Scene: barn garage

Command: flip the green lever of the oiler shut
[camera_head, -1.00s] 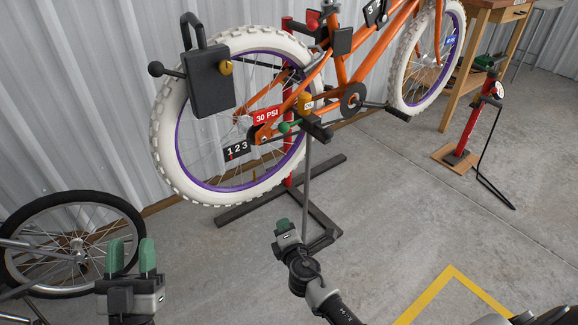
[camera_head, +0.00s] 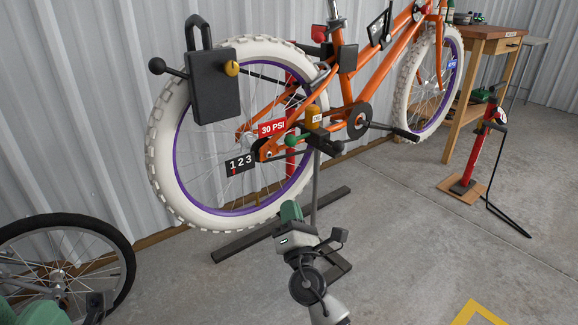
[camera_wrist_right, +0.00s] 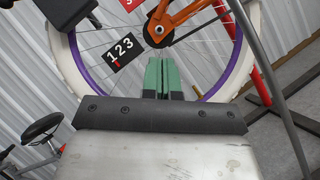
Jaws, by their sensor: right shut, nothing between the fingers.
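The oiler (camera_head: 313,118), a small amber bottle with a label, sits on a dark bracket beside the orange bike's rear hub. Its green lever (camera_head: 291,140) ends in a round knob that sticks out to the left of the bottle. My right gripper (camera_head: 291,211) is below the lever, clear of it, with its green fingers shut and empty. In the right wrist view the fingers (camera_wrist_right: 160,78) are together and point toward the rear wheel; I cannot make out the lever there. Green and dark parts, probably my left gripper, show cut off at the bottom left.
The bike's rear wheel (camera_head: 163,150) stands behind the oiler. A black box (camera_head: 213,95) with a shackle and a ball-ended lever hangs at upper left. A loose wheel (camera_head: 122,250) is at left, a red pump (camera_head: 482,148) at right.

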